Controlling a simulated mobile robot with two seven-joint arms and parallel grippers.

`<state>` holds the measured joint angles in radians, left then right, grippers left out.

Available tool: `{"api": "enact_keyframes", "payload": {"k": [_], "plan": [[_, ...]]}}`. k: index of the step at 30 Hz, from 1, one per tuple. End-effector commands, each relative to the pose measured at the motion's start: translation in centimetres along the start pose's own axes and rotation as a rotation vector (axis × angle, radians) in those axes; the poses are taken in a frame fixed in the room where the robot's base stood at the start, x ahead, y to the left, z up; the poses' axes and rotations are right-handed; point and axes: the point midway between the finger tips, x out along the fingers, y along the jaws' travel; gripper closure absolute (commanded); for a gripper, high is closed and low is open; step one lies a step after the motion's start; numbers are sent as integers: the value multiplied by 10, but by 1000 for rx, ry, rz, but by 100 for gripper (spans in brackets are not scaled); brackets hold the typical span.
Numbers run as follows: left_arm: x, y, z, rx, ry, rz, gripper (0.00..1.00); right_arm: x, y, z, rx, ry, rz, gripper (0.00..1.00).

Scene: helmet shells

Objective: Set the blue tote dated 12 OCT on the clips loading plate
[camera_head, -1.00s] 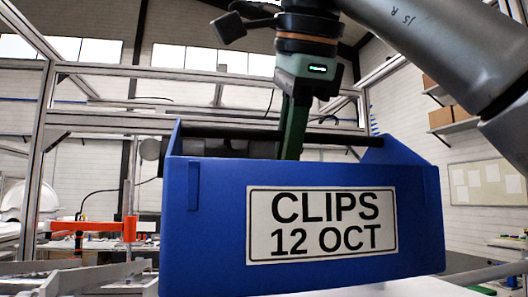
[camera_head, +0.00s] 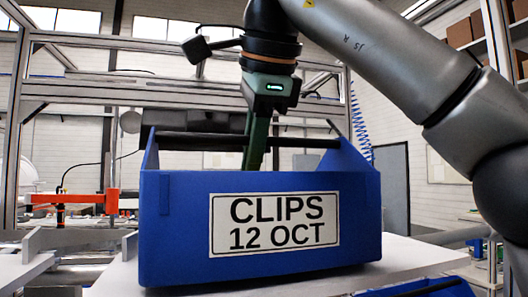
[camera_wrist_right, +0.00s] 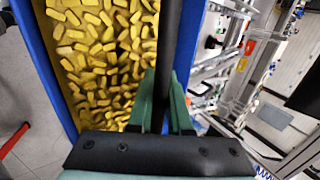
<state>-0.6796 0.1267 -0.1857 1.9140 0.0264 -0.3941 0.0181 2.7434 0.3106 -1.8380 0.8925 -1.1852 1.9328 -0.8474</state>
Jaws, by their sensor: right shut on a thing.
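The blue tote (camera_head: 180,215) has a white label reading CLIPS 12 OCT and a dark bar handle across its top. It hangs roughly level in the middle of the head view. My right gripper (camera_head: 255,160) comes down from above and is shut on the handle bar. In the right wrist view, the green fingers (camera_wrist_right: 165,105) close around the dark bar (camera_wrist_right: 172,50), and the tote is full of small yellow pieces (camera_wrist_right: 105,60). A white surface (camera_head: 415,258) shows below and behind the tote; I cannot tell whether they touch. My left gripper is out of view.
Another blue tote (camera_head: 435,288) shows its rim at the bottom right edge. A metal frame (camera_head: 90,95) stands behind. An orange-red fixture (camera_head: 75,198) and metal rails (camera_head: 75,272) are at the left. Shelves with boxes (camera_head: 465,30) stand at the upper right.

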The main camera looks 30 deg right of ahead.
Motion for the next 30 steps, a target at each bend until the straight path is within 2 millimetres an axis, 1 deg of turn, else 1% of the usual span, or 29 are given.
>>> {"api": "enact_keyframes", "payload": {"k": [13, 25, 26, 30], "plan": [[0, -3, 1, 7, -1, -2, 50, 0, 0, 1, 0, -2, -3, 100], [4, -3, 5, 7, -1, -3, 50, 6, 4, 0, 0, -2, -3, 100], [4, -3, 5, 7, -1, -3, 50, 6, 4, 0, 1, -2, -3, 82], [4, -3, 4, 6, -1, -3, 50, 6, 4, 0, 1, -2, -2, 66]]}}
